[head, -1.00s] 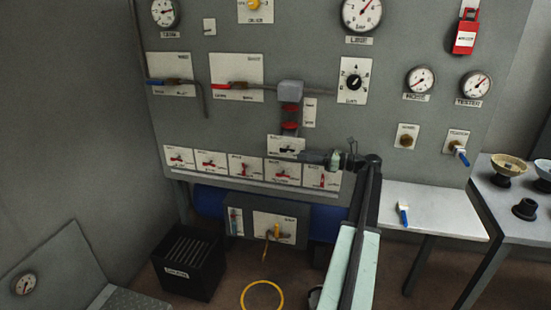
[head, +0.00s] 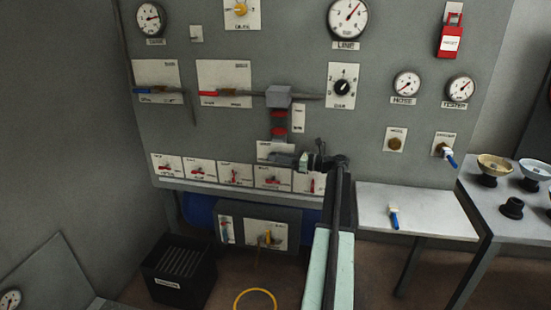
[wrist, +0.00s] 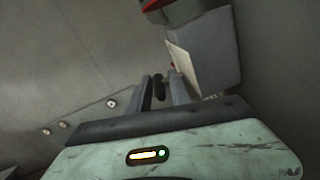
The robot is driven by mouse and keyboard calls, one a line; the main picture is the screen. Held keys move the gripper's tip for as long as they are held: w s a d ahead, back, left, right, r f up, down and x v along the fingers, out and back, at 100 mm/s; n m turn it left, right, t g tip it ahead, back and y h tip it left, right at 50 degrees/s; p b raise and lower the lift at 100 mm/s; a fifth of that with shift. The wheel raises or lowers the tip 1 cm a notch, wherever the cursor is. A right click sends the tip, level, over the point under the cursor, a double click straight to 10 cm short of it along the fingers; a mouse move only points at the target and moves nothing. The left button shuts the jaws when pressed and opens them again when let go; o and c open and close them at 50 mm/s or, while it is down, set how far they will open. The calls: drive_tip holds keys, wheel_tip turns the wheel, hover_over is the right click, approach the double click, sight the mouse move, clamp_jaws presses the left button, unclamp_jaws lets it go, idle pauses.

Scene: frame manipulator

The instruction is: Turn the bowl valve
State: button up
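A small white plate (head: 275,148) sits on the panel below a grey block with red parts; its label is too small to read, so I cannot confirm it is the bowl valve. In the wrist view, my gripper's two fingers (wrist: 162,89) stand apart. A short dark cylindrical piece (wrist: 158,87) shows between them, with narrow gaps at its sides. I cannot tell whether it is a valve handle or whether a finger touches it.
The grey block (head: 278,97) with red parts juts out above my gripper. A row of plates with red handles (head: 235,174) lies below it. A white shelf (head: 425,215) with a blue-handled tool is at the right. A black bin (head: 178,270) stands on the floor.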

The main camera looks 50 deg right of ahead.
clamp_jaws()
idle(1.1)
drive_tip(key=shift+o, duration=0.3)
unclamp_jaws()
drive_tip(key=v, duration=0.8)
